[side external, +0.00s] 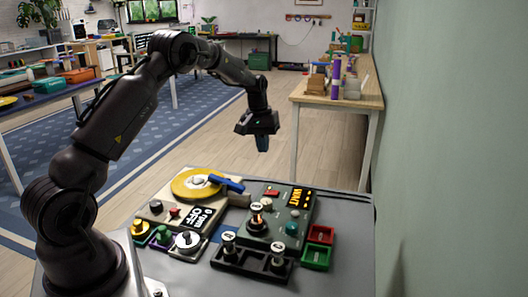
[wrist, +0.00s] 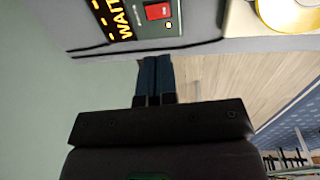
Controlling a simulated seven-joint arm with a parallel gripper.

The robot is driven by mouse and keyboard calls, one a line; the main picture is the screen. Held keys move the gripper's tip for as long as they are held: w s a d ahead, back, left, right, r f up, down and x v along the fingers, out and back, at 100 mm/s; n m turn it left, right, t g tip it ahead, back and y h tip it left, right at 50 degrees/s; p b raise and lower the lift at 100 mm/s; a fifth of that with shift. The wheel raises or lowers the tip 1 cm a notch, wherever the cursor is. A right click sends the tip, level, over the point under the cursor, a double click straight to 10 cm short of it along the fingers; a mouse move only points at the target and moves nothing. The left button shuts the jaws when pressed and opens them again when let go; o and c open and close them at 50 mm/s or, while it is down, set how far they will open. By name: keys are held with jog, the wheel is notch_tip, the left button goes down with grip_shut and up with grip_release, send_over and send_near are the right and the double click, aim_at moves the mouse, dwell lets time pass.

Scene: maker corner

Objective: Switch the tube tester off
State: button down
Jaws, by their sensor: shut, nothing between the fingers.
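The tube tester (side external: 285,214) is a grey-green box on the grey table. Its display (side external: 297,197) reads WAIT in lit yellow letters, and a row of amber lights glows beside it. A red rocker switch (side external: 271,192) sits near its far edge; the red rocker switch also shows at the top of the wrist view (wrist: 158,11). A tube with a white cap (side external: 256,212) stands in the tester. My gripper (side external: 262,146) is shut and empty, in the air above and beyond the tester's far edge. Its closed blue fingers (wrist: 157,60) show in the wrist view, apart from the switch.
Left of the tester is a turntable with a yellow disc (side external: 187,186), a blue arm and a sign reading OFF. A black rack (side external: 235,262) with capped tubes stands in front. Red (side external: 320,234) and green (side external: 316,258) bins lie right. The wall is further right.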

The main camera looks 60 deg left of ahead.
aim_at(274, 193)
jog(key=shift+w+d+r, duration=0.1)
jog(key=shift+w+d, duration=0.45)
jog(key=shift+w, duration=0.05)
jog(key=f, duration=0.4)
jog(key=d+f, duration=0.1)
jog(key=f, duration=0.4)
jog(key=w+f, duration=0.1)
jog(key=f, duration=0.4)
jog(key=shift+w+d, duration=0.1)
jog(key=shift+d, duration=0.05)
jog(key=shift+f, duration=0.25)
